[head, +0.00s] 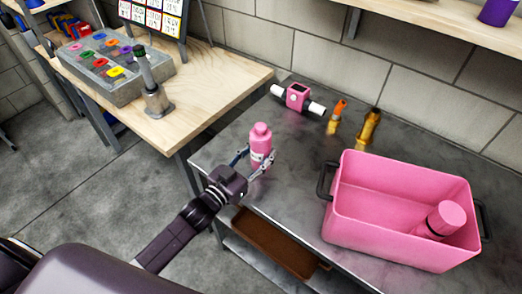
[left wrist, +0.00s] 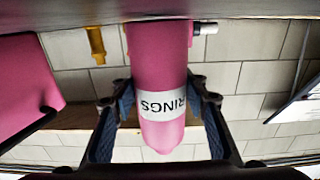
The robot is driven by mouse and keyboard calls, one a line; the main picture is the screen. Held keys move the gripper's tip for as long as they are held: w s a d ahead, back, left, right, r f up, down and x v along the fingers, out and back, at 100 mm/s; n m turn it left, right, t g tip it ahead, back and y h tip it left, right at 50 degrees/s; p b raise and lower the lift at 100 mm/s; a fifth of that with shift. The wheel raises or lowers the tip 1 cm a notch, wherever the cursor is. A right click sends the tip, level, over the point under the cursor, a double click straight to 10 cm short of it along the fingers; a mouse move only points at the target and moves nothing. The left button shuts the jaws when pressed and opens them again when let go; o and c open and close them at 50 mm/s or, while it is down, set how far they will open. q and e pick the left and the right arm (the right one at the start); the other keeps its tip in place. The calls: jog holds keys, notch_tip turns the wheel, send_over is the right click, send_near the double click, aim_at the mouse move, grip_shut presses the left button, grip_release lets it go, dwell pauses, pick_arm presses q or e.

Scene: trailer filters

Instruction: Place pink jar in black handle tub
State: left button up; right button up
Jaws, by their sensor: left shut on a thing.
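A pink jar (head: 261,142) with a white label stands upright between the fingers of my left gripper (head: 256,163), over the left part of the grey table. A second pink jar (head: 446,217) lies tilted inside the tub. My right gripper is not in view.
Behind the tub stand a brass fitting (head: 368,127), an orange-topped fitting (head: 336,117) and a pink device with white ends (head: 297,97). A wooden table (head: 190,110) with a grey block is at left. A brown tray (head: 275,243) sits below the tabletop.

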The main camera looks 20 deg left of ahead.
pick_arm(q)
jog(key=shift+f, duration=0.2)
jog(key=o, duration=1.2)
jog(key=shift+o, duration=0.2)
